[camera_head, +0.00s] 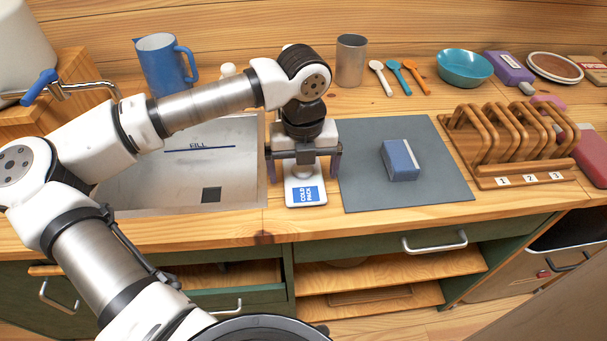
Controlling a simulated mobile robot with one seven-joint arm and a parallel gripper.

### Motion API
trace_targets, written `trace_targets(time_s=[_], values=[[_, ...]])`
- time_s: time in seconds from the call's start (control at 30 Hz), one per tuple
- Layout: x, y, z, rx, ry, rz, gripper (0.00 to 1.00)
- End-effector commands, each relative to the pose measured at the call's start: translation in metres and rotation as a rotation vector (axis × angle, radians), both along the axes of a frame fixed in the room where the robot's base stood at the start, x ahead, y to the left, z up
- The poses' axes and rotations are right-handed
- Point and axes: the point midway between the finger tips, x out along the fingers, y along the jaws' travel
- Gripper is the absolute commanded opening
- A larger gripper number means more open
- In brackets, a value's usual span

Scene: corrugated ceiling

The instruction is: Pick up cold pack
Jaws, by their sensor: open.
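The cold pack (305,194) is a white, flat piece with a blue "COLD PACK" label. It lies on the wooden counter between the sink and the grey mat, near the counter's front edge. My gripper (304,178) is right above it, pointing down and open. Its two dark fingers stand at the left and right of the pack's upper part. The far end of the pack is partly hidden under the gripper. I cannot tell whether the fingers touch it.
A blue block (401,161) sits on the grey mat (365,190) to the right. A wooden rack (510,140) stands farther right. The sink (180,185) is left. A blue jug (163,66), metal cup (351,60), several spoons and a teal bowl (464,67) stand behind.

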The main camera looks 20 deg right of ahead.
Motion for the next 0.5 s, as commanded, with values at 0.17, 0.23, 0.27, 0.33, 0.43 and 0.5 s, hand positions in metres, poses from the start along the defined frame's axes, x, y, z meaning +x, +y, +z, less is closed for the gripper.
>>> trace_targets(time_s=[0.17,0.23,0.27,0.33,0.43,0.5], values=[[-0.0006,-0.0004,-0.0128,0.0,0.001,-0.001,0.96],[-0.0005,-0.0004,-0.0136,0.001,0.0,-0.001,0.96],[-0.0004,-0.0004,-0.0136,0.001,0.0,-0.001,0.96],[-0.0004,-0.0004,-0.0135,0.001,0.0,-0.001,0.96],[-0.0003,-0.0004,-0.0133,0.001,0.0,-0.001,0.86],[-0.0002,-0.0005,-0.0132,0.001,0.0,-0.001,0.77]])
